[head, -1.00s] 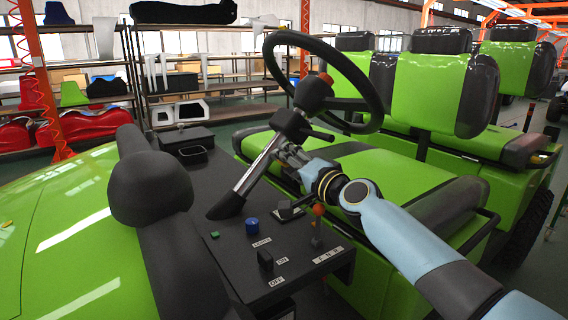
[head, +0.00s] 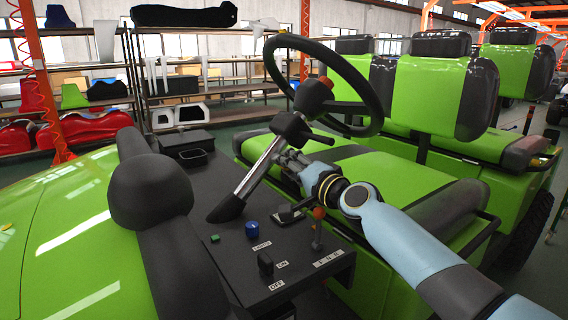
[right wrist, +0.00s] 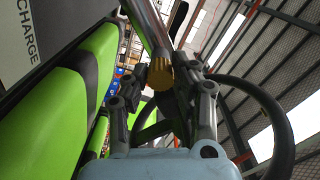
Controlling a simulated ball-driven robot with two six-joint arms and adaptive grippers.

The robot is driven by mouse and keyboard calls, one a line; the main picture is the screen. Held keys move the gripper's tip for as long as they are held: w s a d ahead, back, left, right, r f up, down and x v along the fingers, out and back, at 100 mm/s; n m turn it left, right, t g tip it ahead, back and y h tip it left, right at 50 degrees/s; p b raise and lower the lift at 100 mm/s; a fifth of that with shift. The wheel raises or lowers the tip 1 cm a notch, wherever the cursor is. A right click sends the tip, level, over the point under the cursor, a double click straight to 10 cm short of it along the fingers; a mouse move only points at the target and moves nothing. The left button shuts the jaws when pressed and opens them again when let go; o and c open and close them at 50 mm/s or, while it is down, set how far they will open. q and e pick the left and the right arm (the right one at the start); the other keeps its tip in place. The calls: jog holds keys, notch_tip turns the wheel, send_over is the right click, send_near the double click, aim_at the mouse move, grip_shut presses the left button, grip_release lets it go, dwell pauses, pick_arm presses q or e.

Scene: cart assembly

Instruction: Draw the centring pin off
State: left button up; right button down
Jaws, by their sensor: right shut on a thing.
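The centring pin shows in the right wrist view as a ribbed, gold-coloured knob (right wrist: 160,73) between my fingers, close beside the metal steering column. My right gripper (right wrist: 162,84) is shut on it. In the head view my right gripper (head: 284,160) is beside the steering column (head: 260,166), below the steering wheel (head: 374,80), and the knob is hidden there by the fingers. Whether the pin's shank is still inside the column cannot be seen. My left gripper is not in view.
The dark console (head: 245,258) with a blue knob (head: 252,229), switches and an orange-topped lever (head: 318,228) lies below my right arm. The green front seat (head: 370,170) is behind the gripper. Shelves (head: 215,92) stand farther back.

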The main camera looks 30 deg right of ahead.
jog(key=shift+s, duration=0.2)
jog(key=shift+s+d+p, duration=0.25)
jog(key=shift+s+p, duration=0.1)
jog(key=shift+s, duration=1.1)
jog(key=shift+s+d+p, duration=0.2)
jog(key=shift+s+p, duration=0.1)
jog(key=shift+s, duration=1.1)
